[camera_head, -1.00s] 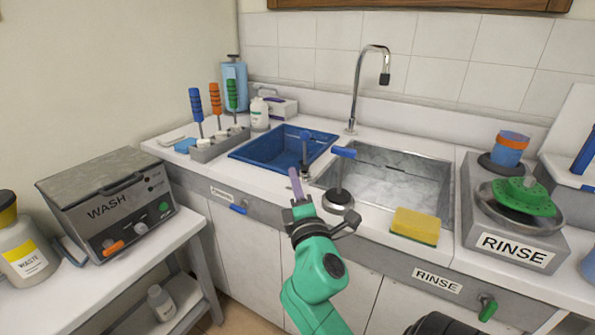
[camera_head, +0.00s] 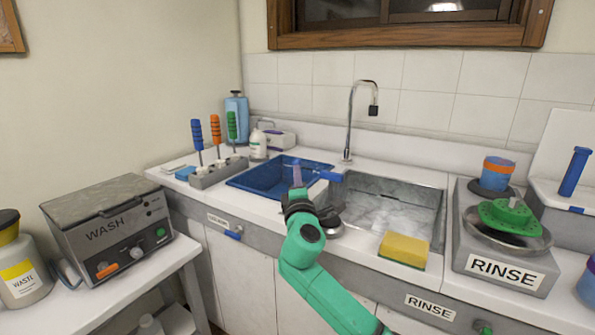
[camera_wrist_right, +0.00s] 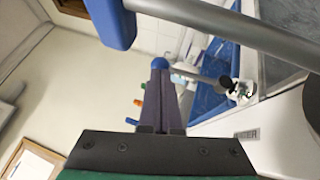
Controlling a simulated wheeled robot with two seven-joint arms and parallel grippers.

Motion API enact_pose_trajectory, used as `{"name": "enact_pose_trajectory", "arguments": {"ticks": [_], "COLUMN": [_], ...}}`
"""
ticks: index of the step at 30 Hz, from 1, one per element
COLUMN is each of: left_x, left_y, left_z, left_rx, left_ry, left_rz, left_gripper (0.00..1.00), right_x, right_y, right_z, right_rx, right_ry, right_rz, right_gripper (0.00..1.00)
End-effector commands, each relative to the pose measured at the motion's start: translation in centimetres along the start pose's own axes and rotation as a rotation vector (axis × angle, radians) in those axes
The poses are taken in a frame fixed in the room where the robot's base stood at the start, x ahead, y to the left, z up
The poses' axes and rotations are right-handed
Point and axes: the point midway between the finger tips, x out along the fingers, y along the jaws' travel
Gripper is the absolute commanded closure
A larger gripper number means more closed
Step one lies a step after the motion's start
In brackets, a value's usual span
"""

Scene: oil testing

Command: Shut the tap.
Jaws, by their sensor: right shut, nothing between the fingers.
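The chrome gooseneck tap (camera_head: 350,115) rises behind the metal sink (camera_head: 432,225); I see no stream below its spout. A blue-ended lever (camera_head: 331,176) stands on a post at the sink's front left; its round base (camera_head: 332,228) is partly hidden by my right gripper. My right gripper (camera_head: 297,174) is shut and empty, its purple fingers upright just left of the lever, apparently apart from it. In the right wrist view the shut fingers (camera_wrist_right: 160,95) show, with the blue lever end (camera_wrist_right: 110,20) and grey post (camera_wrist_right: 235,35) above them. My left gripper is out of view.
A yellow sponge (camera_head: 403,249) lies at the sink's front edge. A blue basin (camera_head: 262,181) is behind and left of my gripper. Several coloured-handled tools stand in a grey rack (camera_head: 217,172). The RINSE unit (camera_head: 500,270) is right, the WASH unit (camera_head: 110,225) left.

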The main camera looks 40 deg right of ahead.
Motion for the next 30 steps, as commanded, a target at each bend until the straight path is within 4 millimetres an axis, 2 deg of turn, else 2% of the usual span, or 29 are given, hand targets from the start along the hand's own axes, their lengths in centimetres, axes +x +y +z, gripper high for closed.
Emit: {"name": "enact_pose_trajectory", "arguments": {"ticks": [3, 12, 18, 30], "left_x": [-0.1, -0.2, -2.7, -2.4], "left_y": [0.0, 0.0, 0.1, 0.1], "left_z": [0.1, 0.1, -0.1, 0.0], "left_rx": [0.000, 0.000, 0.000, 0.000], "left_ry": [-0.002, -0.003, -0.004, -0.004], "left_rz": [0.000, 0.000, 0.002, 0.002], "left_gripper": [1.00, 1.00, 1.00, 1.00], "right_x": [0.7, 0.8, 2.1, 2.3], "right_y": [0.1, 0.1, 0.7, 0.3], "right_z": [0.0, 0.0, 0.5, 0.7], "right_rx": [0.000, 0.001, 0.036, 0.041], "right_ry": [-0.001, 0.000, -0.001, -0.005], "right_rz": [0.001, -0.002, -0.054, -0.057], "right_gripper": [1.00, 1.00, 1.00, 1.00]}}
